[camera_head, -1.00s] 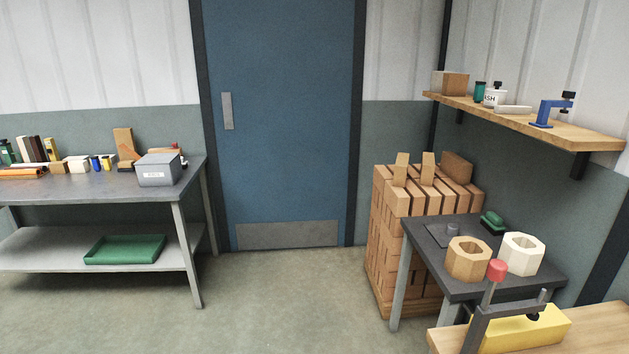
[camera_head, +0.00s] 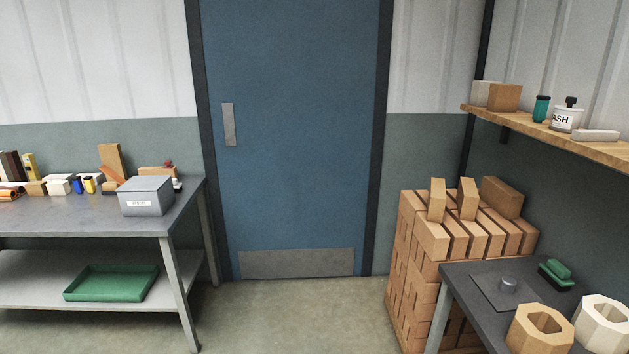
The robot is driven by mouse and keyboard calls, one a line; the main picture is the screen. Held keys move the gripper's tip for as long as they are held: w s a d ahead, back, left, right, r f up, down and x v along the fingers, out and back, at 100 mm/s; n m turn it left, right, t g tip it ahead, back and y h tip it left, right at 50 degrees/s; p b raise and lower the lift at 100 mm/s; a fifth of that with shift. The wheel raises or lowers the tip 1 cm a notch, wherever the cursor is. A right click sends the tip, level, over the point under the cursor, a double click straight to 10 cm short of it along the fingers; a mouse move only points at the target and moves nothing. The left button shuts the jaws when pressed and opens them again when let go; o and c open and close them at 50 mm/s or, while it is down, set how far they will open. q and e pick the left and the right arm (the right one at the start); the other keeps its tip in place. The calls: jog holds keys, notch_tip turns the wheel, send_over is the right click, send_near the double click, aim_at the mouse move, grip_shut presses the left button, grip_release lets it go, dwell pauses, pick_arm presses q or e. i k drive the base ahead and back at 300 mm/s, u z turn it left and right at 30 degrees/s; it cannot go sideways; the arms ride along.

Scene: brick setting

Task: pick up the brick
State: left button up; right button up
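A tall stack of orange-brown bricks (camera_head: 413,280) stands on the floor at the right, against the wall past the door. On its top, two bricks stand upright, one at the left (camera_head: 437,200) and one to its right (camera_head: 468,199). A larger brick (camera_head: 502,197) lies at the back right of the top. The lower right of the stack is hidden behind a dark table. Neither of my grippers shows in the head view.
The dark table (camera_head: 455,275) holds a tan hollow block (camera_head: 520,335), a white one (camera_head: 592,330) and a green brush (camera_head: 556,272). A wooden shelf (camera_head: 590,145) juts out above. A grey workbench (camera_head: 80,215) stands left. Floor (camera_head: 300,320) before the blue door (camera_head: 290,130) is clear.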

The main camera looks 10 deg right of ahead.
aim_at(436, 199)
jog(key=z, duration=0.2)
jog(key=i, duration=1.95)
jog(key=z, duration=0.55)
